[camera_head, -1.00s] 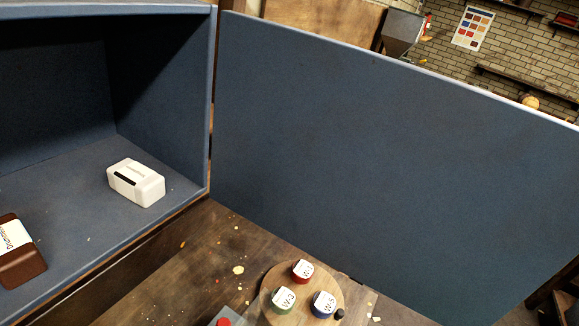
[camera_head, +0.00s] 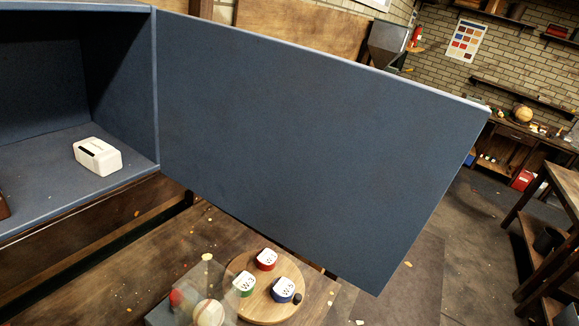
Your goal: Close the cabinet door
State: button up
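The blue cabinet (camera_head: 156,90) is at the left of the view, with its front open. Its blue door (camera_head: 310,135) stands wide open, hinged at the cabinet's right side and reaching out to the right. The door's free edge (camera_head: 440,200) and top edge show in full. A white box-like object (camera_head: 97,156) lies inside on the cabinet floor. A brown object (camera_head: 3,207) is cut off at the left edge. My gripper is not in view.
Below the door, a wooden table (camera_head: 130,262) bears a round wooden board (camera_head: 290,312) with red, green and blue-sided containers, and a ball (camera_head: 208,313) in a clear case. Floor (camera_head: 470,235) is open right of the door; shelving (camera_head: 550,215) stands at the far right.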

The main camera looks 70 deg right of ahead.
aim_at(342, 163)
jog(key=u, duration=1.65)
jog(key=k, duration=2.75)
jog(key=z, duration=1.3)
jog(key=i, duration=1)
jog(key=u, duration=0.1)
